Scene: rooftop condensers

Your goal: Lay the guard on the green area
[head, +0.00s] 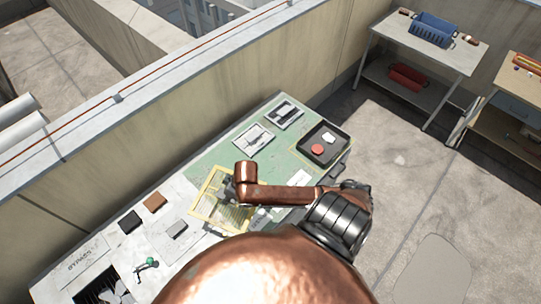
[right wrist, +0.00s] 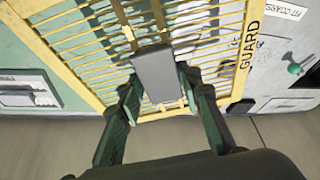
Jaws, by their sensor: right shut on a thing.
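The guard is a yellow barred frame (head: 207,207) near the left edge of the green area (head: 222,152) on the worktable. It also shows in the right wrist view (right wrist: 88,42), with GUARD lettered on its right side. My right gripper (right wrist: 157,80) is shut on the guard's grey grip tab. In the right wrist view, green surface is behind the guard's left part and pale panel is to its right. In the head view my copper arm hides part of the guard. I cannot tell whether the guard touches the surface. My left gripper is not in view.
A black tray (head: 324,146) with a red piece and a white piece stands on the green area's right end. Two grey fixtures (head: 254,139) (head: 285,114) lie behind. Left of the guard are brown (head: 154,202) and black (head: 130,222) blocks and a green-topped knob (head: 152,262).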

